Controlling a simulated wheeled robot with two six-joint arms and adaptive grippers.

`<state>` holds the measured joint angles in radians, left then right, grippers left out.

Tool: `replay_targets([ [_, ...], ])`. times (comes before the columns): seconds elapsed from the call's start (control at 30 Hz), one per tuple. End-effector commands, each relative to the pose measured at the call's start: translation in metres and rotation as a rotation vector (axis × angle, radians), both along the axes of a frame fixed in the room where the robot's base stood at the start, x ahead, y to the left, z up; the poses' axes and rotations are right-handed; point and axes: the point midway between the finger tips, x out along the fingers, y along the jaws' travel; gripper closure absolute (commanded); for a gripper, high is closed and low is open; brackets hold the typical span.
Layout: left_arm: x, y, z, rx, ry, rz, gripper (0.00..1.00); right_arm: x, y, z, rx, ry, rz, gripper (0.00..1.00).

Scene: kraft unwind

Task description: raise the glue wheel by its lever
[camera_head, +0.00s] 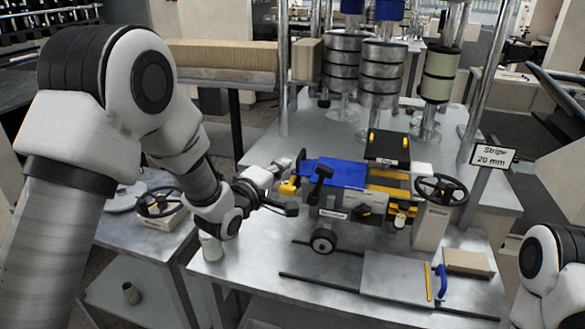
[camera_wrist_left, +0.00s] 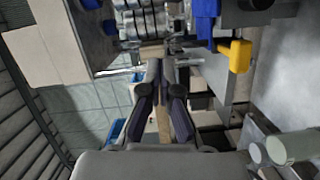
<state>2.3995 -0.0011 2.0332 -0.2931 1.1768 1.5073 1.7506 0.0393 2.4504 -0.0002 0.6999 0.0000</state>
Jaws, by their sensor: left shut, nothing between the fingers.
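The glue wheel (camera_head: 322,241) is a small dark wheel with a pale hub at the front of the machine, low above the steel table. A black lever (camera_head: 320,173) with a thick end stands above it, in front of a blue sheet. My left gripper (camera_head: 299,160) is shut and empty, left of the lever and apart from it. In the left wrist view, its dark fingers (camera_wrist_left: 162,85) are together, with a yellow block (camera_wrist_left: 240,56) to their right. I cannot make out the lever there. My right gripper is out of view.
A black handwheel (camera_head: 441,190) and a "Stripe 20 mm" sign (camera_head: 493,155) stand at the right. A grey plate (camera_head: 397,277), a blue-handled tool (camera_head: 441,283) and thin dark rods lie at the front. A small can (camera_head: 211,248) stands at the table's left corner.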

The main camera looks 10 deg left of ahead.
Motion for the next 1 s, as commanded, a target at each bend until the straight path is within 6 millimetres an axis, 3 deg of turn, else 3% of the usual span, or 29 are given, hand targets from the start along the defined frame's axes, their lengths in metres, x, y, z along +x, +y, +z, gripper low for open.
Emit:
replay_targets([
  [0.03,-0.013,0.004,-0.005,-0.002,0.001,0.002,1.0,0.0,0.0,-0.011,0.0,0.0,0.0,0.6],
  [0.2,-0.05,0.014,-0.002,-0.002,0.0,0.001,1.0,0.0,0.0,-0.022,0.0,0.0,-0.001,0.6],
  [0.33,-0.067,0.018,0.001,-0.001,-0.001,0.001,1.0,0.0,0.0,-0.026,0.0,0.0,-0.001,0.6],
  [0.87,-0.072,0.02,0.002,0.0,0.001,0.0,1.0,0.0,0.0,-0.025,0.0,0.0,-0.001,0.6],
  [0.93,-0.073,0.02,-0.006,0.0,0.016,0.0,1.0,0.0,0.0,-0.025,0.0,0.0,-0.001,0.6],
  [1.0,-0.074,0.019,-0.03,0.001,0.061,-0.001,1.0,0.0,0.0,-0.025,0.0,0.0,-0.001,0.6],
])
